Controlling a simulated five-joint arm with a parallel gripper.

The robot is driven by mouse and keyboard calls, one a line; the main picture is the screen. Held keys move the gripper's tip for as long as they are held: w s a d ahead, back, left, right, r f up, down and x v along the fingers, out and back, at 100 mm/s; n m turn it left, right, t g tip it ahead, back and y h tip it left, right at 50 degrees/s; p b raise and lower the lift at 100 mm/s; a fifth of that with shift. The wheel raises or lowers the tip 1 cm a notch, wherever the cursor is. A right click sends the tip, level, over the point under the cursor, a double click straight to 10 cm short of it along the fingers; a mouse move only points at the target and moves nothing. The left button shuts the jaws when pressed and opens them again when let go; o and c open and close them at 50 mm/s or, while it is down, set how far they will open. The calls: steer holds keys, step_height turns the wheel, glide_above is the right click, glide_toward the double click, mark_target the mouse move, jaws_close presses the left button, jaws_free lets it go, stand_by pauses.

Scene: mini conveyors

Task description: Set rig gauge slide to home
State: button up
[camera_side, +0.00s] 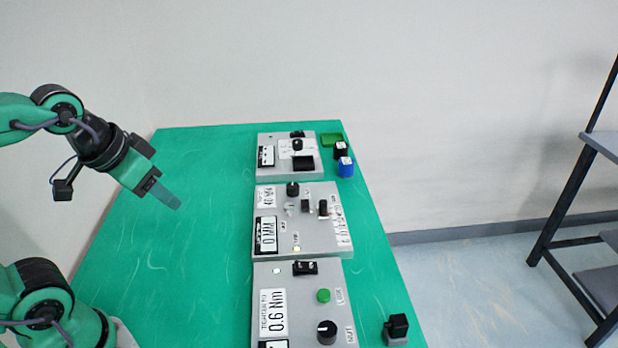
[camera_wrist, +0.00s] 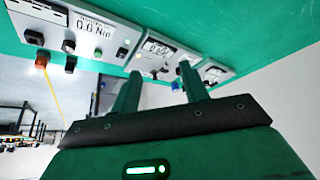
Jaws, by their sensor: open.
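Three grey control panels stand in a row on the green table. The middle panel (camera_side: 268,198) carries a black knob (camera_side: 292,189), two small dark blocks that look like slide handles (camera_side: 305,206) (camera_side: 323,207), and a display reading about 0 MM (camera_side: 265,236). Which part is the rig gauge slide, and where its home mark lies, I cannot tell. My gripper (camera_side: 174,203) hangs above the table, left of the middle panel and apart from it. In the wrist view my gripper (camera_wrist: 160,75) has its fingers apart with nothing between them; the panels show beyond the tips.
The near panel (camera_side: 270,285) has a 0.6 Nm label, a green button (camera_side: 323,296) and a black knob (camera_side: 327,332). The far panel (camera_side: 270,170) has a dark knob.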

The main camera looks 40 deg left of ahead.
steer(key=shift+c, duration=0.6)
steer(key=shift+w+r, duration=0.1)
steer(key=m+g, duration=0.6)
steer(key=m, duration=0.7)
glide_above(323, 202)
step_height(323, 202, down, 12)
steer(key=shift+a+f, duration=0.1)
steer(key=shift+f, duration=0.1)
steer(key=shift+w+f+m, duration=0.1)
steer(key=shift+f+m, duration=0.2)
steer(key=shift+f, duration=0.05)
steer(key=shift+f, duration=0.1)
